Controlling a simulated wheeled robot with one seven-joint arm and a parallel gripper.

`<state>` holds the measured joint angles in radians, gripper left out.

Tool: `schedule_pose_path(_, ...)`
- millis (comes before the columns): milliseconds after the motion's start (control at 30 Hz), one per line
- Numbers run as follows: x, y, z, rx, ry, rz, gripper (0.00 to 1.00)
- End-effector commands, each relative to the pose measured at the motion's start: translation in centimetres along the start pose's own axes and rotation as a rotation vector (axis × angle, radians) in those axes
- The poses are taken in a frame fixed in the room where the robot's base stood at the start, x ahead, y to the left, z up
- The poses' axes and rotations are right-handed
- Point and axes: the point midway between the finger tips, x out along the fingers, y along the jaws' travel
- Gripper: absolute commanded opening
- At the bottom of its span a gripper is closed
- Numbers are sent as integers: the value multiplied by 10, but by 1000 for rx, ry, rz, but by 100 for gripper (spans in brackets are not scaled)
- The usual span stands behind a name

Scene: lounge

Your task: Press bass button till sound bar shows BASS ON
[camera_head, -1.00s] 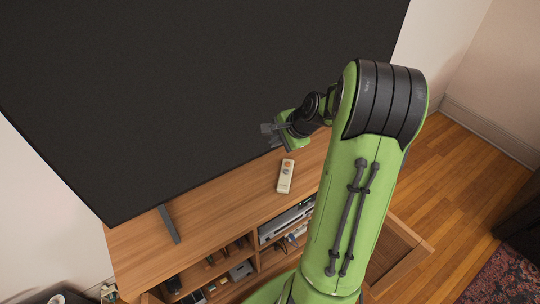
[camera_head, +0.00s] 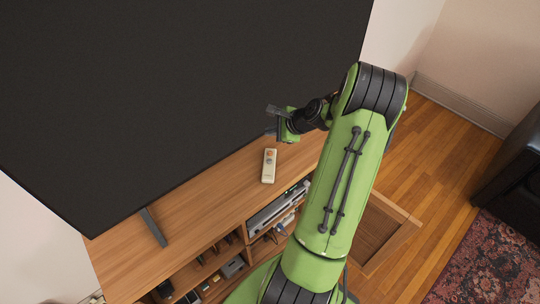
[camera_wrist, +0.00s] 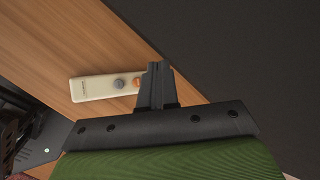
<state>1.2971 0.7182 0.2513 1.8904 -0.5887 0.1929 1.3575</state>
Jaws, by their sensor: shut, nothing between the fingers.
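A cream remote (camera_head: 268,172) lies on the wooden TV cabinet. It also shows in the wrist view (camera_wrist: 95,88), with an orange button (camera_wrist: 137,83) and a grey button (camera_wrist: 119,84) near one end. I cannot read which is the bass button. My gripper (camera_head: 272,109) is shut and empty, beyond the button end of the remote in the head view. In the wrist view my shut fingers (camera_wrist: 158,68) stand just right of the orange button and overlap the remote's end in the picture. I cannot tell their height above it. No BASS ON text is visible.
A large dark TV (camera_head: 180,90) stands close behind my gripper. Its foot (camera_head: 152,227) rests on the cabinet top (camera_head: 205,195). Shelves below hold a silver device (camera_head: 278,207) and small items. Bare wood surrounds the remote's near end.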

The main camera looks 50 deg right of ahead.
Motion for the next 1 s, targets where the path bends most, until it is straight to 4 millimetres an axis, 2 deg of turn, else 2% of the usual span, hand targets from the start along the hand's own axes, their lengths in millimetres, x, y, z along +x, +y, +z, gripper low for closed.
schedule_pose_path(33,10,8,-8,1,0,1,0)
schedule_pose_path(100,18,14,-14,1,0,1,0)
schedule_pose_path(400,45,33,-32,0,-1,1,0)
schedule_pose_path(1000,46,33,-33,-1,0,1,0)
